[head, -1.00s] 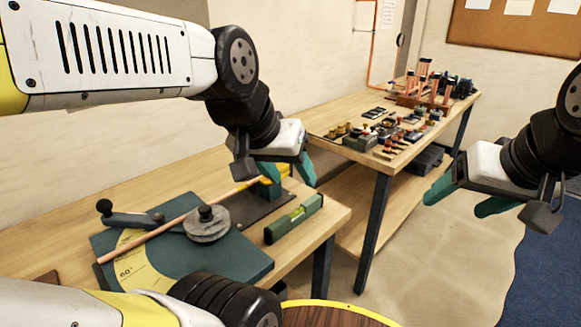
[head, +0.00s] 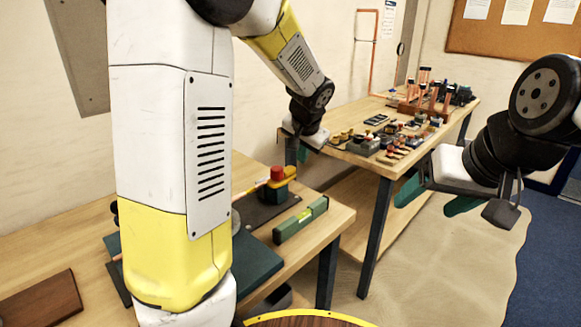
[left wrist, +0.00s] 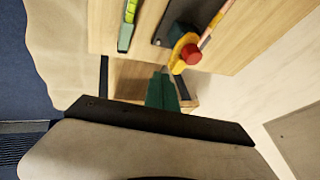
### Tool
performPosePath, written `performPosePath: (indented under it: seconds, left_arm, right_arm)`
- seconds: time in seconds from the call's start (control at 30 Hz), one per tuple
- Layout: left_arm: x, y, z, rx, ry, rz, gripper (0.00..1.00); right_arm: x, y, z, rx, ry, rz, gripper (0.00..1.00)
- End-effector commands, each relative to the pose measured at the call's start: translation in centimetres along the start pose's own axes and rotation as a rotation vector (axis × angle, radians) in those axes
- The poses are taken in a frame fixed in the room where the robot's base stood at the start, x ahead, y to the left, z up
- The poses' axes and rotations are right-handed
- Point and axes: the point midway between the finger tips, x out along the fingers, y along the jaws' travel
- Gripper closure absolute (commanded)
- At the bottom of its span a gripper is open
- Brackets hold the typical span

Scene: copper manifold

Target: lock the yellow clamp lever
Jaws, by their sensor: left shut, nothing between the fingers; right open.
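The yellow clamp lever (head: 289,172) sits on a dark green clamp body (head: 276,191) at the end of the near bench, with a red knob (head: 277,174) at it. In the left wrist view the yellow lever (left wrist: 178,52) and red knob (left wrist: 193,54) show beyond the fingers. A copper pipe (left wrist: 218,18) runs up to the clamp. My left gripper (head: 301,155) is shut and empty, past the clamp on its far side and apart from it; its teal fingers (left wrist: 162,90) are together. My right gripper (head: 432,200) is open and empty over the floor at right.
A green spirit level (head: 301,220) lies near the bench's front edge. My left forearm hides much of the teal bending plate (head: 255,262). A second bench (head: 350,156) with several fittings stands behind. The floor (head: 430,265) between is clear.

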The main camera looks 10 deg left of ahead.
Motion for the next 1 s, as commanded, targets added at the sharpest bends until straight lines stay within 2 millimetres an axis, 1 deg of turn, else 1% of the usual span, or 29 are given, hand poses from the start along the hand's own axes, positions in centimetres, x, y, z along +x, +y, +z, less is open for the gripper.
performPosePath:
  seconds: [0.03,0.13,0.27,0.37,0.7,0.77,0.8,0.9,1.0]
  left_arm:
    - [0.6,0.3,-0.8,0.031,0.001,-0.022,1.00]
    - [1.1,0.4,-1.7,0.060,0.008,-0.047,1.00]
    - [2.0,0.4,-1.9,0.069,0.007,-0.056,1.00]
    - [3.4,0.3,-1.8,0.066,0.005,-0.055,1.00]
    - [10.6,-0.1,-1.8,0.066,0.005,-0.054,1.00]
    - [11.8,-0.2,-1.8,0.066,0.005,-0.053,1.00]
    - [11.9,-1.1,-1.9,0.060,0.008,-0.054,1.00]
    - [12.5,-2.2,-1.9,0.060,0.009,-0.053,1.00]
    - [13.0,-2.9,-1.9,0.063,0.008,-0.051,1.00]
  right_arm:
    - [0.0,0.0,0.0,0.000,0.000,0.000,0.28]
    - [0.0,0.0,0.0,0.000,0.000,0.000,0.28]
    - [0.0,0.0,0.0,0.000,0.000,0.000,0.28]
    - [0.0,0.0,0.0,0.000,0.000,0.000,0.28]
    - [0.0,0.0,0.0,0.000,0.000,0.000,0.28]
    - [0.0,0.0,0.0,0.000,0.000,0.000,0.28]
    - [0.0,0.0,0.0,0.000,0.000,0.000,0.28]
    - [0.0,0.0,0.0,0.000,0.000,0.000,0.28]
    - [0.0,0.0,0.0,0.000,0.000,0.000,0.28]
